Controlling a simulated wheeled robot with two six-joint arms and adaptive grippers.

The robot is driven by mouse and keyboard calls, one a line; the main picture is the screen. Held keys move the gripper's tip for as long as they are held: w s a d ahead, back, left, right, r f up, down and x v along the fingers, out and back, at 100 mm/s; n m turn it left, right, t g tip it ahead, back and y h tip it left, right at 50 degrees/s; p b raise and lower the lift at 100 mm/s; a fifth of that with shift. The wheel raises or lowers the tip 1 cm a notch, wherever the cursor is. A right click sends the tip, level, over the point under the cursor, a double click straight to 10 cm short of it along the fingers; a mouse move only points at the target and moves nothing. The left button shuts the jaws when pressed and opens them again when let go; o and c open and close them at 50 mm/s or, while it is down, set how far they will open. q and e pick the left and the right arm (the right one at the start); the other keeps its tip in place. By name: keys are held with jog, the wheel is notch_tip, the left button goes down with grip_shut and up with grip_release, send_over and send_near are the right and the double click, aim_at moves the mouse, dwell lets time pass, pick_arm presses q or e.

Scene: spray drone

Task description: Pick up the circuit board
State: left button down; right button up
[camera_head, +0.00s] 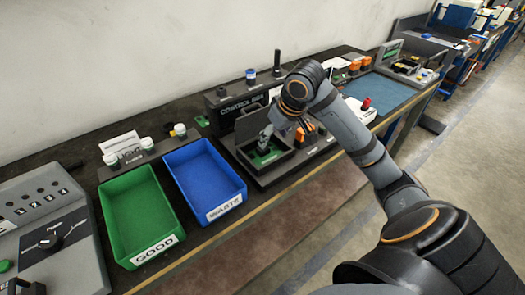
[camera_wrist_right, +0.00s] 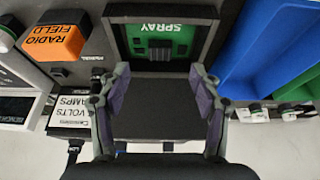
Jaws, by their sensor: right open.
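The circuit board (camera_wrist_right: 181,38) is green with a dark chip and the upside-down word SPRAY in the right wrist view. It sits in a dark open box (camera_wrist_right: 122,42), with the box's dark lid nearer the camera. In the head view the board shows as a green patch (camera_head: 265,158) in the box, partly hidden by my right gripper. My right gripper (camera_head: 267,134) is over the box. In the wrist view its fingers (camera_wrist_right: 160,85) are spread with nothing held, and the board lies beyond the fingertips. My left gripper is not seen.
A blue WASTE bin (camera_head: 207,180) and a green GOOD bin (camera_head: 142,213) stand left of the box. The control box (camera_head: 243,100) stands behind. Orange blocks (camera_wrist_right: 53,42) and a VOLTS/AMPS label (camera_wrist_right: 72,115) are beside the box. A blue mat (camera_head: 382,92) lies farther right.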

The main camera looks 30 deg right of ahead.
aim_at(266, 150)
jog(key=x, duration=0.3)
jog(key=shift+w+f, duration=0.35)
jog(key=shift+f, duration=0.15)
jog(key=x, duration=0.4)
jog(key=shift+w+a, duration=0.1)
jog(key=shift+w, duration=0.1)
jog(key=shift+w+f, duration=0.1)
jog(key=shift+f, duration=0.05)
jog(key=c, duration=1.3)
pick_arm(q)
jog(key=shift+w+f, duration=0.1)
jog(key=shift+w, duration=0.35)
pick_arm(e)
jog(key=shift+r, duration=0.2)
